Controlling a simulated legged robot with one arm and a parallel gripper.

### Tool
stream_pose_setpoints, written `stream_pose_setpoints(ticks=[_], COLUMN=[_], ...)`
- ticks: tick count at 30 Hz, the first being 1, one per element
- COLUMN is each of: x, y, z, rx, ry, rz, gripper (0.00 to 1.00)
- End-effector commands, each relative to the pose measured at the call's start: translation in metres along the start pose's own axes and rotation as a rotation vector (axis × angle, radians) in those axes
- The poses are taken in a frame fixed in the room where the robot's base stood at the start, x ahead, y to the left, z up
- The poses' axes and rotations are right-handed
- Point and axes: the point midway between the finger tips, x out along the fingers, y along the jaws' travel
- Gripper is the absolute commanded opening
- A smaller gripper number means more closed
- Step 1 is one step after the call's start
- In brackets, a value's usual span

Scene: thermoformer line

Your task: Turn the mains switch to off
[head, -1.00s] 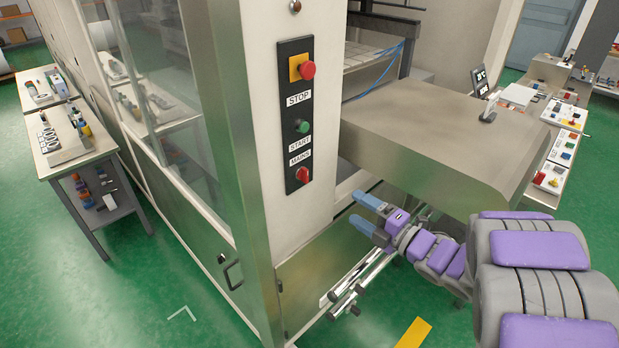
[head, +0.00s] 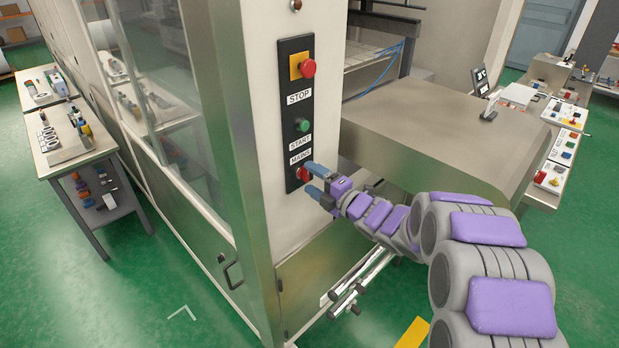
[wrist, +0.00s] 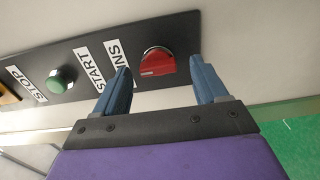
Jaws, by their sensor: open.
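The mains switch (head: 302,173) is a red rotary knob at the bottom of the black control panel (head: 291,135), under the MAINS label (head: 300,157). In the wrist view, the red knob (wrist: 157,63) shows between and just beyond my two blue fingertips, closer to neither by much. My gripper (head: 314,180) is open, with one finger on each side of the knob's line. In the head view the fingertips partly cover the knob. I cannot tell whether the fingers touch it.
The green START button (head: 302,125) and the red STOP button on a yellow plate (head: 308,68) are higher on the same panel. A metal housing (head: 440,130) juts out right of the panel, above my arm. Steel rails (head: 360,285) lie below.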

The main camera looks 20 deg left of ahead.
Motion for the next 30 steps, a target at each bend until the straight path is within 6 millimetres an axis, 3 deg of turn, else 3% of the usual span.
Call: stream_pose_setpoints(ticks=[6, 15, 30], x=[0.017, 0.018, 0.018], y=[0.000, 0.000, -0.001], z=[0.000, 0.001, 0.001], rx=[0.000, 0.000, 0.001], ry=[0.000, -0.001, 0.000], rz=[0.002, 0.001, -0.001], gripper=[0.72, 0.72, 0.24])
